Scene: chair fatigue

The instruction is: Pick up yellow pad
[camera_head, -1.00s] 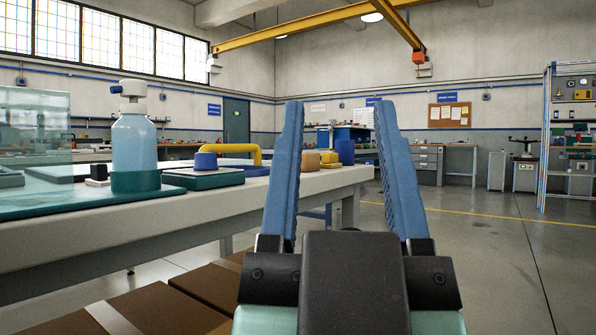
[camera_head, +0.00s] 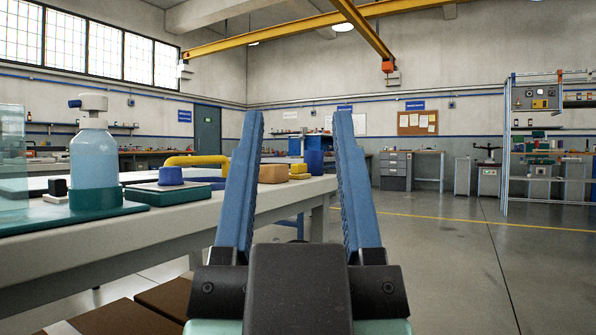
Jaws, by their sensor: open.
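A small yellow block, which looks like the yellow pad (camera_head: 299,170), sits near the far right end of the white workbench (camera_head: 200,225). It shows in the gap between my fingers, beyond them and untouched. My gripper (camera_head: 298,118) is open and empty, its two blue fingers pointing up and forward beside the bench. A tan block (camera_head: 273,174) stands just left of the yellow pad, and a dark blue cylinder (camera_head: 314,162) stands behind it to the right.
A clear bottle (camera_head: 93,160) with a white top stands on the bench at the left. A teal box (camera_head: 165,193), a blue knob (camera_head: 170,176) and a yellow curved bar (camera_head: 195,160) lie between it and the blocks. Brown boxes (camera_head: 125,318) are below. Floor at right is clear.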

